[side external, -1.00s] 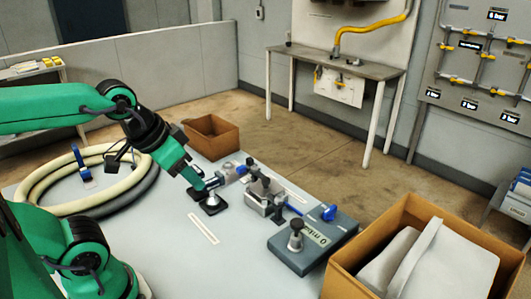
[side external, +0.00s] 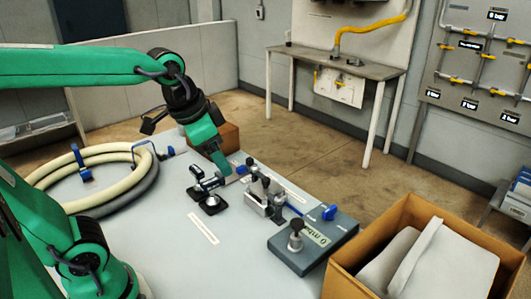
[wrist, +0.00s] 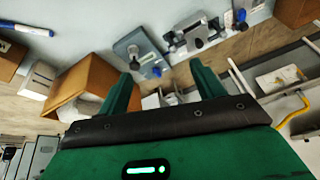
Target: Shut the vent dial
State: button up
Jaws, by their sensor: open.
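A dark grey box (side external: 275,246) with a "0 mbar" label (side external: 318,235) lies flat on the table, right of centre. It carries a black knob (side external: 295,238) and a blue knob (side external: 329,212). I cannot tell for sure which of them is the vent dial, nor how it is set. In the wrist view, the black knob (wrist: 133,52) and blue knob (wrist: 156,71) show beyond my fingers. My gripper (side external: 226,174) is open and empty, left of the box and near the metal clamp fixture (side external: 262,198). Its two green fingers (wrist: 160,70) are apart in the wrist view.
A black fitting (side external: 210,198) stands left of the clamp fixture. A coiled hose (side external: 50,190) lies at the left. A large cardboard box (side external: 353,254) stands at the front right, and a smaller one (side external: 230,137) is behind my gripper. The front middle of the table is clear.

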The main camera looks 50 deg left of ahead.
jog(key=w+d+m+g, duration=0.1)
jog(key=w+d+m, duration=0.15)
jog(key=w, duration=0.45)
jog(key=m+g, duration=0.4)
jog(key=m, duration=0.8)
send_over(330, 208)
jog(key=f, duration=1.4)
jog(key=shift+s+f, duration=0.1)
jog(key=shift+s, duration=0.1)
jog(key=shift+w+d+f, duration=0.1)
jog(key=shift+w+f, duration=0.05)
jog(key=shift+f, duration=0.15)
jog(key=shift+f, duration=0.15)
jog(key=shift+f, duration=3.75)
